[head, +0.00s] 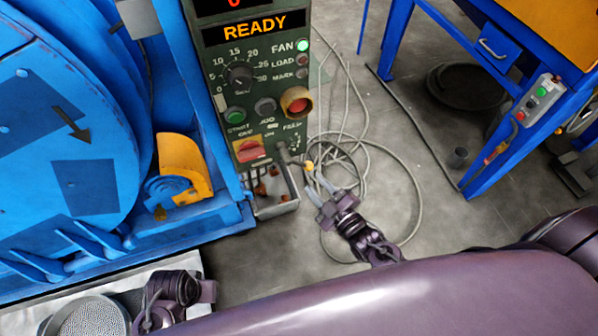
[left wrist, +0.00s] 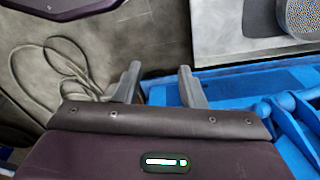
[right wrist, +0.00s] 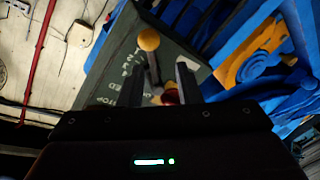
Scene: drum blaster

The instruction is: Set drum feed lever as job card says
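The drum feed lever is at the lower right of the green control panel (head: 222,140). Its yellow knob (head: 308,165) points out toward my right gripper. In the right wrist view the knob (right wrist: 149,40) and its thin shaft (right wrist: 154,72) show just beyond the fingers. My right gripper (head: 318,186) is open, close to the knob; I cannot tell whether it touches. My left gripper (left wrist: 160,86) is open and empty, low near the blue machine's front; its fingers are not clear in the head view. No job card is readable in these views.
The panel display (head: 253,27) reads READY. A red stop button (head: 296,102), a dial (head: 240,75) and a red switch (head: 251,149) are near the lever. The blue drum (head: 60,140) stands left. Loose cable (head: 418,190) lies on the floor. A blue bench (head: 398,40) stands right.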

